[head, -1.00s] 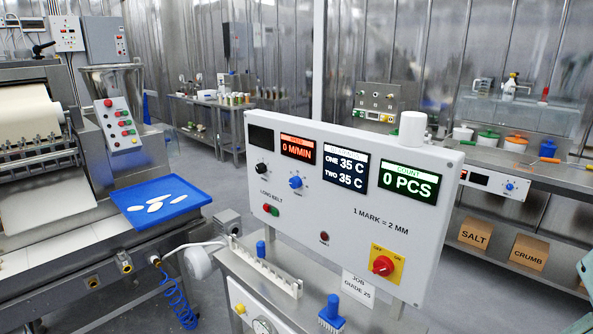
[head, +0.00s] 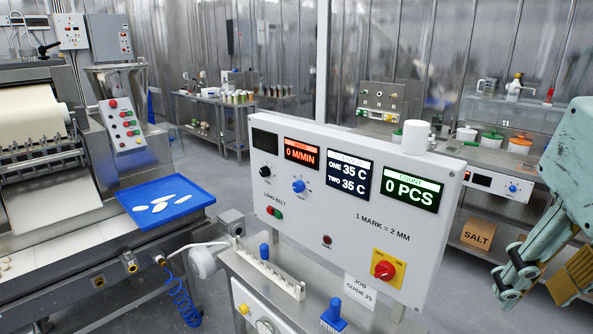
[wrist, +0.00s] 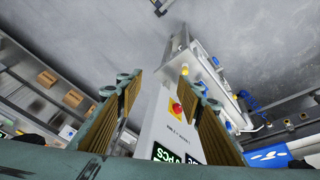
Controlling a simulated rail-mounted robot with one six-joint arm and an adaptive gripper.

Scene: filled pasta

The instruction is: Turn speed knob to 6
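The white control panel (head: 340,230) stands in the middle of the head view. A blue knob (head: 298,186) sits under the orange-lit display (head: 302,151), which reads 0 M/MIN. A black knob (head: 265,171) is to its left, under a dark display (head: 265,141). Small dial marks are too fine to read. My gripper (head: 535,285) is at the right, apart from the panel and far from both knobs. In the wrist view, its ribbed fingers (wrist: 167,90) are spread with nothing held, and the panel (wrist: 158,135) shows upside down beyond them.
A red rotary switch on a yellow plate (head: 386,268) is at the panel's lower right. A white cylinder (head: 416,137) stands on the panel's top edge. Blue-handled items (head: 334,312) stand on the steel bench below. A blue tray (head: 168,200) is to the left.

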